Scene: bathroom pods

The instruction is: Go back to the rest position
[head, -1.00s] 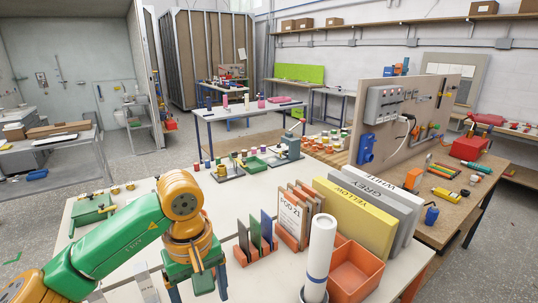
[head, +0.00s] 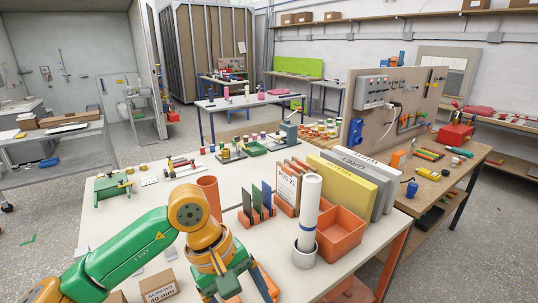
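My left arm, green and orange, comes in from the bottom left. Its wrist bends down over the near part of the white workbench (head: 225,180). My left gripper (head: 232,284) points down at the bottom edge of the head view. Its fingertips are partly cut off or hidden, so its opening is unclear, and I see nothing clearly held in it. My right arm and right gripper are not in view.
Near the arm are an orange cylinder (head: 209,192), a labelled cardboard box (head: 158,287), a rack with coloured plates (head: 257,200), a white roll (head: 309,205) in a round holder, an orange bin (head: 341,236) and upright binders (head: 350,185). Grey floor (head: 45,225) lies open at left.

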